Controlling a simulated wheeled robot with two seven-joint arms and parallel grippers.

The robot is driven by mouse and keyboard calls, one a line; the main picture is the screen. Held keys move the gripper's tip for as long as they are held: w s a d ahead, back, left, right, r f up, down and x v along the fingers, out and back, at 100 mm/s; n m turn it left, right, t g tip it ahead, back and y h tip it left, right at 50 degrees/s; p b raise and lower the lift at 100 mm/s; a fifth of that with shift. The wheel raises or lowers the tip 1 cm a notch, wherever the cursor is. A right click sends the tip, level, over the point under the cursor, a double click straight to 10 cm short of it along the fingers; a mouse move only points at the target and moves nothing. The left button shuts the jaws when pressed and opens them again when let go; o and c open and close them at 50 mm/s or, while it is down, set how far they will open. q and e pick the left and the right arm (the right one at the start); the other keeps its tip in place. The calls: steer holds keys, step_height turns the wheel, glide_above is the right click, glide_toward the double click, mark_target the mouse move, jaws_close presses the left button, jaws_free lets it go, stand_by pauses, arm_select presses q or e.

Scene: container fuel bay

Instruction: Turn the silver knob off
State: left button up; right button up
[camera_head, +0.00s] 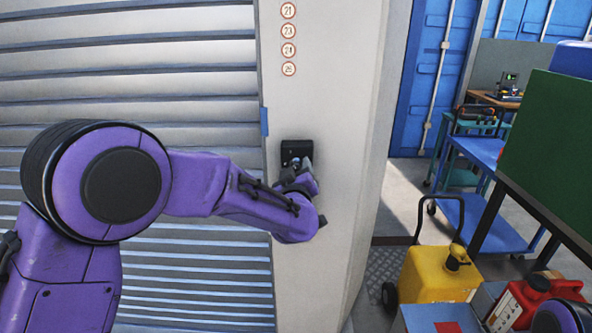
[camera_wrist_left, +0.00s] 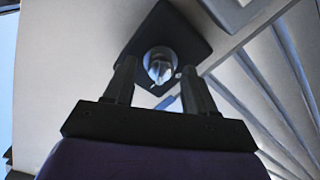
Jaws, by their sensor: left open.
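The silver knob (camera_wrist_left: 160,66) sits on a black square plate (camera_wrist_left: 186,33) fixed to the pale wall column. In the head view the black plate (camera_head: 296,151) shows on the column, and the knob is mostly hidden behind my left gripper. My left gripper (camera_head: 300,170) is at the plate, its arm coming in from the left. In the left wrist view its two dark fingers (camera_wrist_left: 160,80) stand apart, one on each side of the knob's lower part. I cannot tell whether they touch it. My right gripper is not in view.
A slatted shutter (camera_head: 190,80) lies left of the column (camera_head: 335,80). At the right stand a yellow fuel container (camera_head: 435,276), a red can (camera_head: 530,295), a blue cart (camera_head: 485,155) and a dark green panel (camera_head: 550,145). Some floor is clear beyond the column.

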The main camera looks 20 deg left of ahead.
arm_select(q)
jaws_close()
steer(key=shift+f+n, duration=0.1)
steer(key=shift+n, duration=0.2)
steer(key=shift+f+n+b, duration=0.15)
steer(key=shift+n+b, duration=0.65)
steer(key=shift+b, duration=0.15)
steer(key=n+b, duration=0.5)
steer(key=n, duration=0.2)
steer(key=shift+a, duration=0.1)
steer(key=shift+n+b, duration=1.25)
steer(key=shift+n, duration=0.15)
